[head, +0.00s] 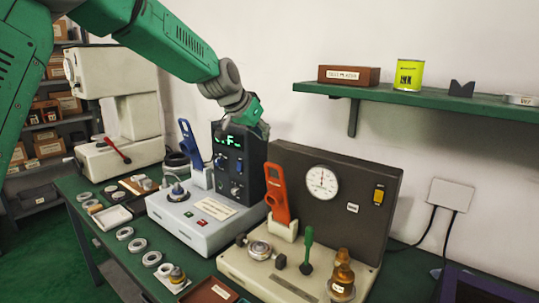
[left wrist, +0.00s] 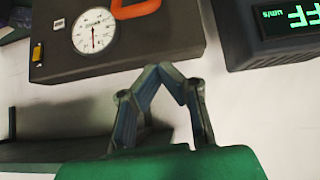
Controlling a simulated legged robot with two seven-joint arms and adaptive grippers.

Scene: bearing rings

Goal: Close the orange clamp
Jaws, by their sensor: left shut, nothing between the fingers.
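The orange clamp (head: 279,195) stands upright in a pale holder on the right-hand test unit, in front of its dark back panel. Its handle has an oval opening near the top. In the left wrist view only a curved orange piece of the clamp (left wrist: 136,9) shows at the top edge; the rest is out of frame. My left gripper (head: 262,130) is above and to the left of the clamp, near the top of the black display box, apart from the clamp. In the left wrist view the fingertips (left wrist: 165,70) meet with nothing between them. My right gripper is out of view.
The dark back panel (head: 375,172) with a round gauge (head: 322,183) stands behind the clamp. A blue clamp (head: 188,142) and the black display box (head: 238,160) are to the left. Several rings lie at the table's left. A green shelf (head: 430,97) hangs at the upper right.

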